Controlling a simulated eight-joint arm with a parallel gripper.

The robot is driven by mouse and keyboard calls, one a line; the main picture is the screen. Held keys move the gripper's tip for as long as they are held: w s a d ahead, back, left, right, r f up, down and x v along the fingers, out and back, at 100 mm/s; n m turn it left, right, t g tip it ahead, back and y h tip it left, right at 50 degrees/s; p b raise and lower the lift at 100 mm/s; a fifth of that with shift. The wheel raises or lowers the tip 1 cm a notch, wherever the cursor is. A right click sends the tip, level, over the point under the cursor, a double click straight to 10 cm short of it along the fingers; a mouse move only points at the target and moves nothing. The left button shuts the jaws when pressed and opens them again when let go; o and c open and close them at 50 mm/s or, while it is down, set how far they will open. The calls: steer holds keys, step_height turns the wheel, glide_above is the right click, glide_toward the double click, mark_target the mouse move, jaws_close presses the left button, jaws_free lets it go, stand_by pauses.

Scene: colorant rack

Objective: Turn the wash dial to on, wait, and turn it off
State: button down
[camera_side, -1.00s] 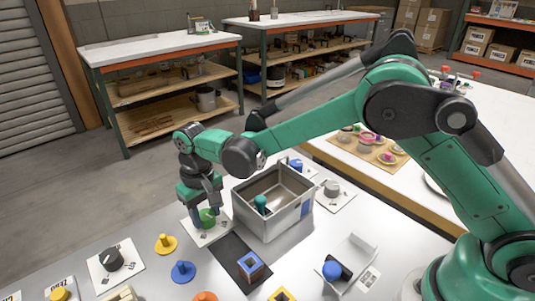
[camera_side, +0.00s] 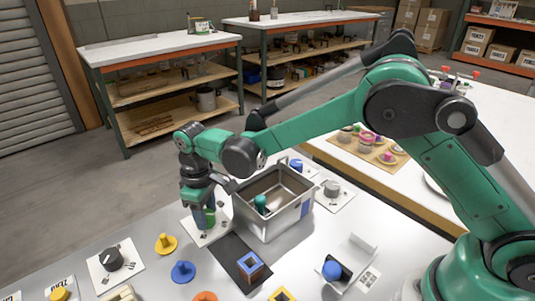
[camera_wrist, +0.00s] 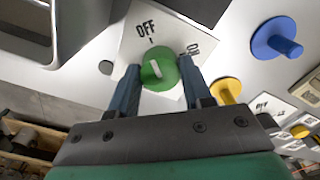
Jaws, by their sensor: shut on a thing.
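A green dial (camera_wrist: 160,70) sits on a white plate (camera_wrist: 143,25) marked OFF and ON. Its white pointer line lies roughly toward the OFF mark. In the side view the green dial (camera_side: 208,217) is partly hidden by my gripper. I cannot read a wash label on the plate. My gripper (camera_wrist: 158,74) is shut on the green dial, one finger on each side of it; it points down in the side view (camera_side: 204,212).
A grey metal bin (camera_side: 268,226) stands close to the right of the dial. A black dial (camera_side: 111,259) and a grey dial (camera_side: 332,188) sit on other plates. Yellow (camera_side: 165,243) and blue (camera_side: 183,271) knobbed discs lie in front.

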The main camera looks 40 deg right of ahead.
mark_target(208, 214)
stand_by(0.3)
steer(key=shift+c, duration=1.8)
jaws_free()
steer(key=shift+r, duration=2.8)
steer(key=shift+d+r, duration=0.1)
steer(key=shift+r, duration=0.1)
steer(key=s+d+r+m+t, duration=0.3)
steer(key=s+d+r, duration=0.2)
steer(key=d+r, duration=0.25)
steer(key=s+d+m+t, duration=0.4)
steer(key=s+d, duration=0.3)
steer(key=s, duration=0.1)
steer(key=shift+s+d+f, duration=0.25)
steer(key=shift+s+f, duration=0.1)
steer(key=shift+f, duration=0.1)
